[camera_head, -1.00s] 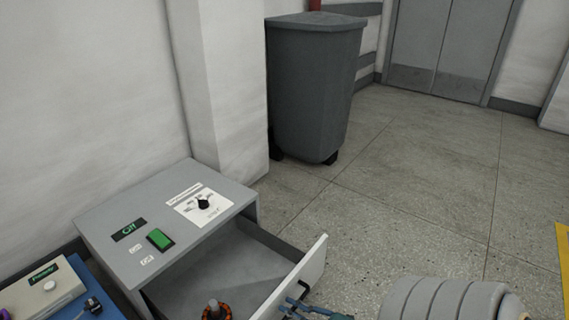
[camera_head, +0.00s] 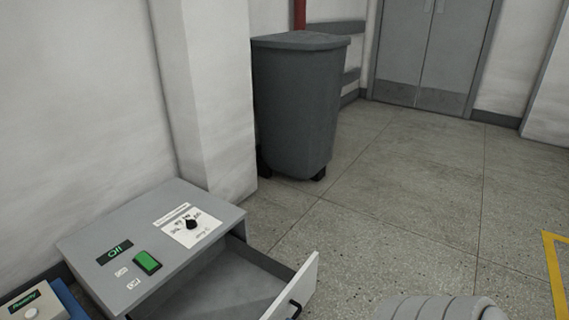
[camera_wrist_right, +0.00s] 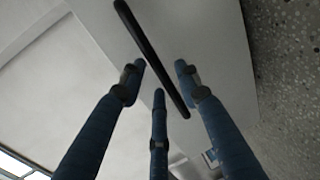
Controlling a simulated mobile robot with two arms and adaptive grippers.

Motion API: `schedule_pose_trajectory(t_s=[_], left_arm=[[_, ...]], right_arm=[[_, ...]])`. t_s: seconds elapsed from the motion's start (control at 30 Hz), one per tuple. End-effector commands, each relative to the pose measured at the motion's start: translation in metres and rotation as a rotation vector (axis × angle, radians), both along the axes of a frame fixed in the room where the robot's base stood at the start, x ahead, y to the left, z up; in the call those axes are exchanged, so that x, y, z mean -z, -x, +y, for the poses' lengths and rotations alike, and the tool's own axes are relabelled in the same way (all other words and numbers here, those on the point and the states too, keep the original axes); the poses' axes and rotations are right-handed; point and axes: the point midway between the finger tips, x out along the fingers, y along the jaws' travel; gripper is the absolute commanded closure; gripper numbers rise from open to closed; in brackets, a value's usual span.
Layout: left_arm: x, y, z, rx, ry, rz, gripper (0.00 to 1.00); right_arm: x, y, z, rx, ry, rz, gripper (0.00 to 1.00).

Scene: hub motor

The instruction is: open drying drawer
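The drying drawer (camera_head: 248,279) stands pulled out of the grey box (camera_head: 150,240), its inside partly showing in the head view. The lower part of the drawer is cut off by the frame edge. Its white front has a dark handle (camera_head: 295,309), which in the right wrist view is a black bar (camera_wrist_right: 150,55). My right gripper (camera_wrist_right: 160,78) shows there with its blue fingers spread. The bar runs across the gap between them; I cannot tell whether any finger touches it. My left gripper is not in view.
The box top has a green switch (camera_head: 147,262), a display reading Off (camera_head: 115,252) and a black knob (camera_head: 191,224). Another device (camera_head: 32,302) is at the lower left. A grey bin (camera_head: 298,110) stands behind. The floor (camera_head: 400,220) to the right is clear.

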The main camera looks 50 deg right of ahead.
Motion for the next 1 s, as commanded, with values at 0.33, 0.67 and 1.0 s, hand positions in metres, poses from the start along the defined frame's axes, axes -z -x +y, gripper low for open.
schedule_pose_trajectory(t_s=[0.33, 0.67, 1.0], left_arm=[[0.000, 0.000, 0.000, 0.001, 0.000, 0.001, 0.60], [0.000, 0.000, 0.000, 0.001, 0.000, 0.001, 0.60], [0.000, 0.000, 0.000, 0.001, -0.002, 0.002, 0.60]], right_arm=[[-0.014, 0.072, -0.005, 0.001, 0.000, 0.004, 0.67], [-0.019, 0.094, -0.007, 0.000, 0.000, 0.001, 0.67], [-0.019, 0.094, -0.007, 0.000, 0.000, 0.001, 0.67]])
